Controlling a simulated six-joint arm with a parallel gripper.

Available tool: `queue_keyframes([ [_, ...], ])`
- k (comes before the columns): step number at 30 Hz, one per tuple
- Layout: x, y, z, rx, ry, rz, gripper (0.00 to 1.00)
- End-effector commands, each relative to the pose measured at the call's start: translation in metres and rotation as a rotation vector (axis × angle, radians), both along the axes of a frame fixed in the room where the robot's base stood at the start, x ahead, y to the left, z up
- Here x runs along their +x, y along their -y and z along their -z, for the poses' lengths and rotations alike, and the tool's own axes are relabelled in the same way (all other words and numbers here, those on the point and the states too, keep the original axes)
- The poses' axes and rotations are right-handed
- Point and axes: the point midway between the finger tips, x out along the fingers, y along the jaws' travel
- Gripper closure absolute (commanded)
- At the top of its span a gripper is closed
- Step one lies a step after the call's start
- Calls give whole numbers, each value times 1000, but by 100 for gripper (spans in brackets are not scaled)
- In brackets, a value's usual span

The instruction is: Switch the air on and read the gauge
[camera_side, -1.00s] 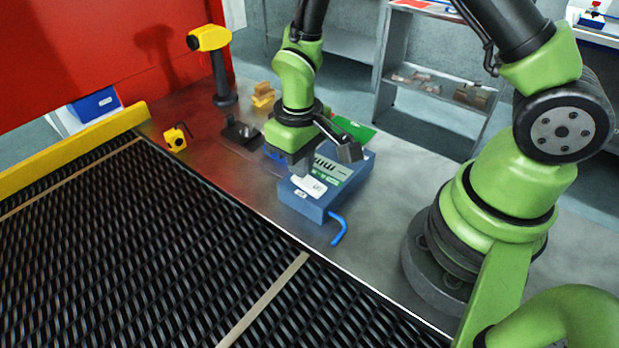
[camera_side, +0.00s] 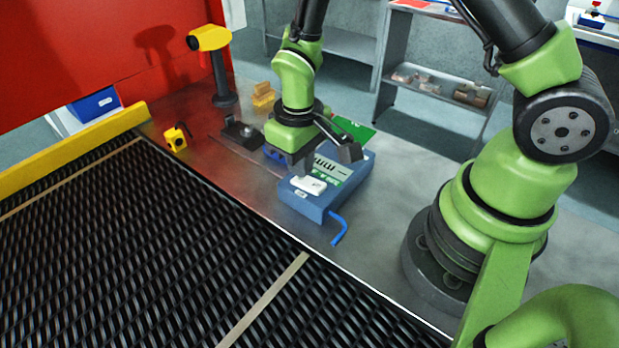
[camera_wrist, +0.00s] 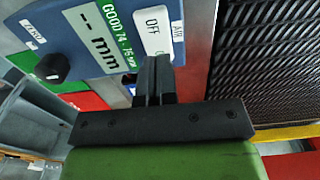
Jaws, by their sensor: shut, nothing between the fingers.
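The blue gauge box (camera_side: 318,203) stands on the metal table under my gripper (camera_side: 303,172). In the wrist view the box (camera_wrist: 80,35) has a display (camera_wrist: 98,30) reading "-- mm", with no number. A green label (camera_wrist: 119,28) beside it reads "GOOD 74 - 76 mm". The white air switch (camera_wrist: 152,25) shows "OFF"; its other end is partly hidden by my fingers. My gripper (camera_wrist: 155,62) is shut and empty, its tips over or against that end of the switch; I cannot tell if they touch. The switch also shows in the side view (camera_side: 308,185).
A black knob (camera_wrist: 52,67) marked ZERO is on the box, and a blue hose (camera_side: 340,230) leaves its front. The black mesh belt (camera_side: 150,240) runs alongside. A yellow-headed post (camera_side: 222,75), a yellow tape measure (camera_side: 176,138) and a dark block (camera_side: 240,132) stand to the left.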

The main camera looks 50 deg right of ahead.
Motion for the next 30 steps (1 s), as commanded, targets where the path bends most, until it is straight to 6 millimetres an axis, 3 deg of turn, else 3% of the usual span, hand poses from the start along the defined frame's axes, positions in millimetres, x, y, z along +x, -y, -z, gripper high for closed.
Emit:
queue_keyframes([
  [18, 0, 0, -53, 0, 2, 0, 100],
  [30, 0, 0, -59, 0, 0, -1, 100],
])
